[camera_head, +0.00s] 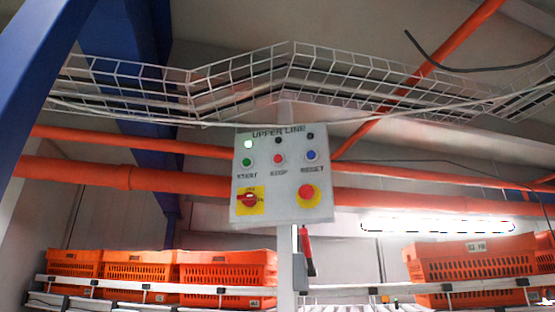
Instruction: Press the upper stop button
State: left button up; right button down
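A pale control box (272,196) labelled "UPPER LINE" is mounted on a white post in the middle of the head view. Its button row has a green START button (246,162), a red STOP button (278,159) and a blue RESET button (311,155). Below the row are a red rotary switch (249,200) on a yellow plate at left and a large red mushroom button (307,192) on a yellow plate at right. A small lamp at the box's upper left looks lit. Neither of my grippers is in view.
Orange totes (222,257) stand on a rack at the left, and more orange totes (460,266) stand at the right. A white wire cable tray (290,72) and orange pipes (90,172) run above and behind the box. A red-handled item (306,245) hangs beside the post (286,270). The space around the box front looks clear.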

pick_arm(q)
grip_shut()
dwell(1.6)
